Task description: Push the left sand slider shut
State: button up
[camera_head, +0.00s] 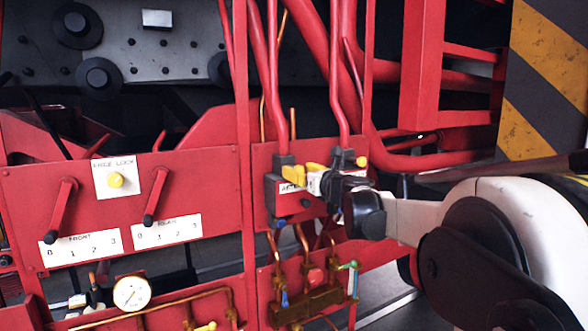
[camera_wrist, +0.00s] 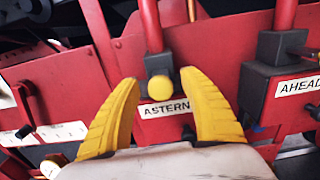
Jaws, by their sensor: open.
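The left sand slider appears to be the dark grey box (camera_wrist: 155,68) under a red pipe, with a round yellow knob (camera_wrist: 160,88) on its front and an ASTERN label (camera_wrist: 166,109) below. In the head view this box (camera_head: 273,190) is partly hidden by my gripper (camera_head: 292,172). In the wrist view my gripper (camera_wrist: 158,79) is open, its two yellow fingers on either side of the knob with gaps visible. Nothing is held. I cannot tell the depth between fingertips and knob. How far the slider is out is unclear.
A similar dark box (camera_wrist: 284,47) with an AHEAD label (camera_wrist: 298,86) stands to the right. A red panel with levers and a FIRE LOCK plate (camera_head: 115,178) is at left. Copper pipes, valves and a gauge (camera_head: 132,292) lie below. Red pipes rise above the boxes.

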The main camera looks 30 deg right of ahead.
aim_at(293, 167)
jog(key=shift+c, duration=0.5)
grip_shut()
jog(key=shift+w+a+b, duration=0.1)
jog(key=shift+w+b, duration=0.25)
jog(key=shift+w, duration=1.75)
jog(key=shift+o, duration=0.5)
grip_release()
jog(key=shift+s, duration=0.1)
jog(key=s, duration=1.2)
jog(key=shift+d, duration=0.25)
